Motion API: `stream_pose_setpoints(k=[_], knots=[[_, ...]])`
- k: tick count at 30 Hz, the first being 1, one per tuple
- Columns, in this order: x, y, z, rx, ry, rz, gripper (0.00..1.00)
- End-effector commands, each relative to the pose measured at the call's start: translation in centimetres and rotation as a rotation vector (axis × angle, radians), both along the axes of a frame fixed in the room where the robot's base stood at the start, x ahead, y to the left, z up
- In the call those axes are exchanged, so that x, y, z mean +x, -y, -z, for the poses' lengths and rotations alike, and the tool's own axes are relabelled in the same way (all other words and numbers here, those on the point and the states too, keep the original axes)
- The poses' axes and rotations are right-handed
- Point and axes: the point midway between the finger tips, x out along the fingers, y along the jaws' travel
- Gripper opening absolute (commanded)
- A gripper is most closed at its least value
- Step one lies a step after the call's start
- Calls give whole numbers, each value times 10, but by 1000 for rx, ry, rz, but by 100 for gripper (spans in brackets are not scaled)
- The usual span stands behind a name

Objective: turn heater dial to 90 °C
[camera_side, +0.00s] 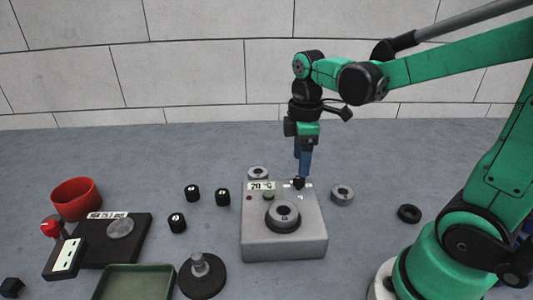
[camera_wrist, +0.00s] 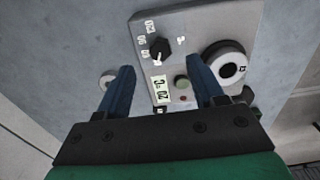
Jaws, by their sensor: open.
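The grey heater box (camera_side: 284,238) stands on the floor in the middle of the side view. Its small black dial (camera_wrist: 160,45) shows in the wrist view, with number marks around it; I cannot read its exact setting. The display (camera_side: 261,186) reads 20 °C, and it also shows turned over in the wrist view (camera_wrist: 160,90). My gripper (camera_side: 299,177) points down at the back right of the box, close over the dial, which it partly hides. In the wrist view my gripper (camera_wrist: 160,64) is open, with its blue fingers on either side of the dial's line and nothing between them.
A round grey and black piece (camera_side: 283,217) sits on the box top, beside a green button (camera_wrist: 181,83). Grey rings (camera_side: 342,195), small black knobs (camera_side: 177,222), a red bowl (camera_side: 76,198), a black scale (camera_side: 112,237) and a green tray (camera_side: 134,283) lie around. Floor at the back is clear.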

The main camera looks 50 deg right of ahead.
Motion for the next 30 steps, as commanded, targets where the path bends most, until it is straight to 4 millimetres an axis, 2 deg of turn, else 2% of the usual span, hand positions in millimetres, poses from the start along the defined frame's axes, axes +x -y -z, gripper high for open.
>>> stream_pose_setpoints(k=[9,21,23,28,30], knots=[[0,0,35,0,3,1,62],[0,0,42,-1,4,2,62],[0,0,42,-1,4,2,47],[0,0,42,-1,4,2,0],[0,0,42,-1,4,2,0]])
